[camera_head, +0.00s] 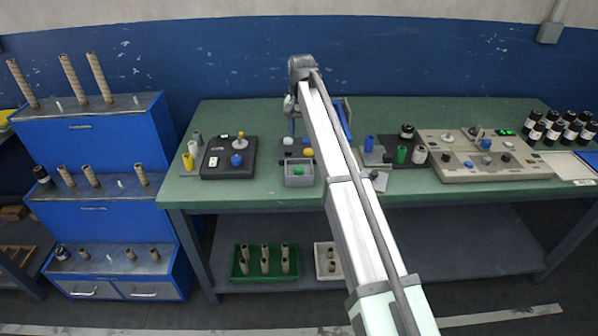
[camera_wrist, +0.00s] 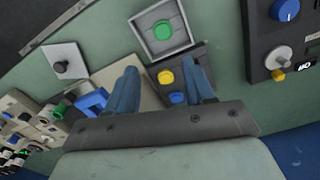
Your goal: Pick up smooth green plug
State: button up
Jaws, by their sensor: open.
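A round green plug (camera_wrist: 163,30) sits inside a small square grey tray (camera_wrist: 142,27) at the top of the wrist view. In the head view the same green plug (camera_head: 298,170) shows in the grey tray (camera_head: 299,182) near the table's front edge. My gripper (camera_wrist: 163,66) is open and empty, with its two blue-grey fingers apart. In the wrist view the fingers lie below the tray, to either side of a yellow knob (camera_wrist: 166,77). The plug is clear of the fingers. Whether its surface is smooth is too small to tell.
A black box with knobs (camera_head: 229,161) stands left of the tray. My arm hides part of the table's middle.

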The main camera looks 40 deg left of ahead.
aim_at(299, 168)
jog(key=f, duration=1.3)
jog(key=shift+s+a+f, duration=0.25)
jog(key=shift+f, duration=0.1)
jog(key=c, duration=0.8)
